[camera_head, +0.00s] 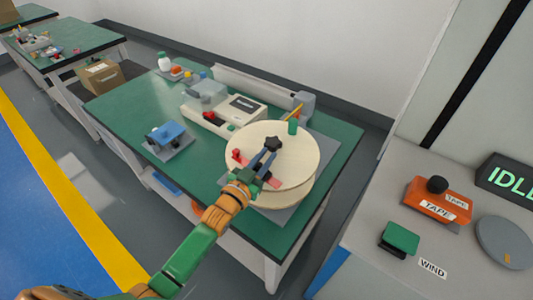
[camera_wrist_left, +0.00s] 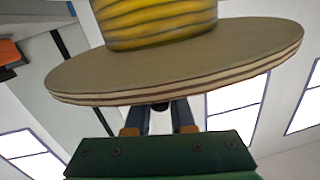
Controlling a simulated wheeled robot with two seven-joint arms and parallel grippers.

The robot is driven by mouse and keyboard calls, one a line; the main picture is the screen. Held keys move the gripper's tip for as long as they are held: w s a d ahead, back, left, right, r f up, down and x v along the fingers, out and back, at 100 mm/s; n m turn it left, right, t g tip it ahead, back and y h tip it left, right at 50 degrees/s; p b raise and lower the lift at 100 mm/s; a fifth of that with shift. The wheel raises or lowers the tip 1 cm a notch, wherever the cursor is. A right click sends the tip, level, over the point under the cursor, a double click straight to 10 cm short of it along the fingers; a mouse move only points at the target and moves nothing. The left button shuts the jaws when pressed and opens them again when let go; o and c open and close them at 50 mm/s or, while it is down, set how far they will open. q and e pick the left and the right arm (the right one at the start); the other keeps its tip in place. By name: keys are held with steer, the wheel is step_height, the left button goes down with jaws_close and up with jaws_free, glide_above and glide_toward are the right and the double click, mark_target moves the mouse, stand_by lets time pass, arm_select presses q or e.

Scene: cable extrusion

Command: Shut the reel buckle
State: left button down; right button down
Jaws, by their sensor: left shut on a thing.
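The reel has a round cream flange (camera_head: 285,175) and lies on a grey plate on the green table. A black star-shaped knob (camera_head: 273,143) sits on its top face, apparently the buckle. My left gripper (camera_head: 267,158) reaches over the flange with its fingers shut on the black knob. In the left wrist view the flange (camera_wrist_left: 200,75) spans the picture, with yellow cable (camera_wrist_left: 155,20) wound behind it. The fingers (camera_wrist_left: 161,118) meet the flange there, and their tips are mostly hidden. My right gripper is not in view.
At right, a grey counter (camera_head: 375,210) holds an orange tape box (camera_head: 425,200) and green button (camera_head: 400,238).

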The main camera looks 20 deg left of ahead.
mark_target(257, 168)
arm_select(q)
steer(key=n, duration=0.2)
steer(key=f+n, duration=0.1)
steer(key=shift+w+a+g, duration=0.1)
steer(key=shift+a+g, duration=0.15)
steer(key=shift+g, duration=0.15)
steer(key=c, duration=0.8)
jaws_free()
steer(key=shift+d, duration=0.1)
steer(key=shift+o, duration=0.2)
steer(key=v, duration=0.7)
steer(key=shift+r, duration=0.1)
